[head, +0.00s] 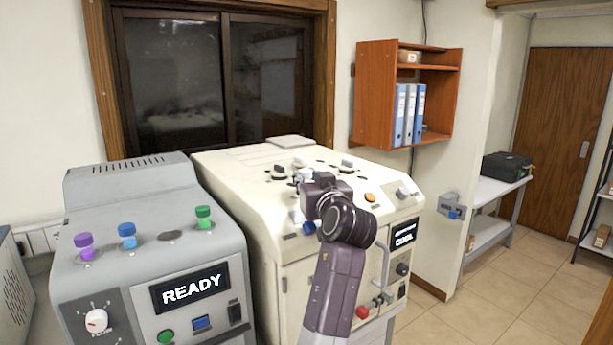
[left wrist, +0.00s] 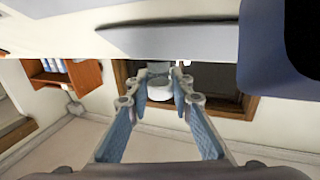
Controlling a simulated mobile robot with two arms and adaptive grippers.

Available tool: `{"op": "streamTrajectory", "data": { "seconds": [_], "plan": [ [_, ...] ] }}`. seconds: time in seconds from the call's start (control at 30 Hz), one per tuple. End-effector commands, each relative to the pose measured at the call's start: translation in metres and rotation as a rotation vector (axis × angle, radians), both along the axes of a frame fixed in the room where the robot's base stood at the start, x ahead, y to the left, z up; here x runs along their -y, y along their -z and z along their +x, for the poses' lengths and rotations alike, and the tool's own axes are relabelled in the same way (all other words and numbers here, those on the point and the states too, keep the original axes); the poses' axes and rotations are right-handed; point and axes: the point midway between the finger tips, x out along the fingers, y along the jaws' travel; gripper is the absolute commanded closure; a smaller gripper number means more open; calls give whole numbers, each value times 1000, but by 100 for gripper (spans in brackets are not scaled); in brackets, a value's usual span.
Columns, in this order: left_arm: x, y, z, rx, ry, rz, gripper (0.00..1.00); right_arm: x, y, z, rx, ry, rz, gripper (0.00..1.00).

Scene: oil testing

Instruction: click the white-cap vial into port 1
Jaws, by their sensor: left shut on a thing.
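My left gripper (head: 303,180) is over the cream machine (head: 235,165), mostly hidden behind my own purple wrist in the head view. In the left wrist view its blue-padded fingers (left wrist: 160,80) are closed in on a small white round thing (left wrist: 160,92), which looks like the white-cap vial; its body is hard to make out. The top of the cream machine carries several dark openings and small dark fittings; I cannot tell which one is port 1. My right gripper is not in view.
A grey machine (head: 105,285) reading READY stands at left, with purple (head: 84,246), blue (head: 127,235) and green (head: 204,217) capped vials and one empty dark port (head: 170,236). The cream machine's display (head: 404,234) faces right. An orange shelf (head: 375,95) hangs on the wall.

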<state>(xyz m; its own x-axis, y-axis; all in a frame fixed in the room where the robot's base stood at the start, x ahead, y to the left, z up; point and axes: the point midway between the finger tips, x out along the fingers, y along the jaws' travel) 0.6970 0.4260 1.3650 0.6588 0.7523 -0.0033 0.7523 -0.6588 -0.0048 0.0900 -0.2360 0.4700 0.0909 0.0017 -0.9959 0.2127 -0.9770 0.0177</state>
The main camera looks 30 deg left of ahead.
Motion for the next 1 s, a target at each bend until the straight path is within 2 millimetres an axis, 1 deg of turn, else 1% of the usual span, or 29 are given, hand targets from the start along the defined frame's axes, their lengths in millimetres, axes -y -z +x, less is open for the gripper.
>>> {"op": "streamTrajectory", "data": {
  "seconds": [0.47, 1.0],
  "plan": [
    [0, 0, 0, 2, 0, 1, 100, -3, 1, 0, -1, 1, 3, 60],
    [0, 7, 0, 2, 0, 1, 100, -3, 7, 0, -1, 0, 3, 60]
  ]
}}
